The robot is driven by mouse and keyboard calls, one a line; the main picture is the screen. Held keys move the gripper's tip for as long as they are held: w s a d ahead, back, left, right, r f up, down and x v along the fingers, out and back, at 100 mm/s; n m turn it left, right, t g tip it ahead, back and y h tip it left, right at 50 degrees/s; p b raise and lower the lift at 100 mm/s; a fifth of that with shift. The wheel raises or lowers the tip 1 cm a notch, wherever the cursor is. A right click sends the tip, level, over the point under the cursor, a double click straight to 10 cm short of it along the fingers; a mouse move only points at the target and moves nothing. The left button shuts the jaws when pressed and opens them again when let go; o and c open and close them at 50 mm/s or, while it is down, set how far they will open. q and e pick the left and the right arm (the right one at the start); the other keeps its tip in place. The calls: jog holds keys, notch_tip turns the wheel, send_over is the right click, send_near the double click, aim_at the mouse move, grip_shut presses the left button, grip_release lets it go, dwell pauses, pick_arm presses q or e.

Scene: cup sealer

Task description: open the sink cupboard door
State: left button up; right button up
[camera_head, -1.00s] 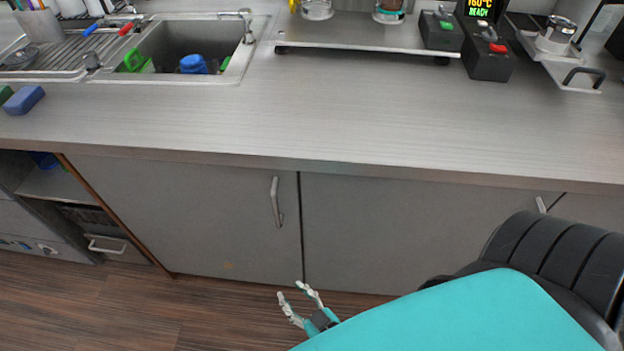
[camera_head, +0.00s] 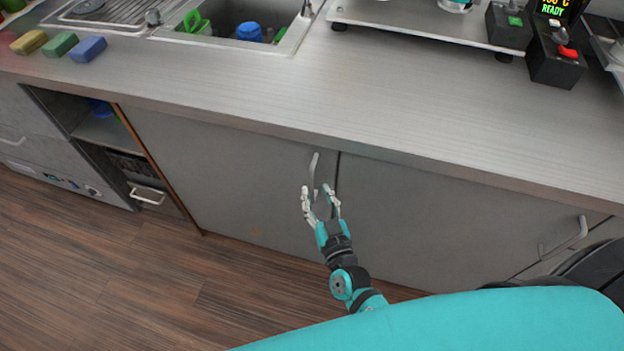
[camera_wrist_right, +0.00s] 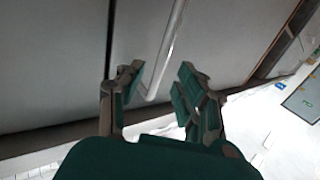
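The sink cupboard door (camera_head: 220,165) is a flat grey panel below the sink and looks shut. Its upright metal handle (camera_head: 314,166) is near the door's right edge. My right gripper (camera_head: 319,194) is open in front of the handle's lower part. In the right wrist view, the handle (camera_wrist_right: 170,45) runs down between the spread fingers of my right gripper (camera_wrist_right: 160,80), with gaps visible on both sides. The door (camera_wrist_right: 220,30) fills the area behind. I cannot tell how deep the fingers reach around the handle. My left gripper is out of view.
The neighbouring grey door (camera_head: 420,215) has its own handle (camera_head: 565,236) at the right. The counter (camera_head: 330,100) overhangs both doors. Open shelves (camera_head: 100,130) are at the left. The wooden floor (camera_head: 120,270) before the cupboard is clear.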

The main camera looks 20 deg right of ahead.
aim_at(312, 184)
jog(key=shift+w, duration=2.3)
grip_shut()
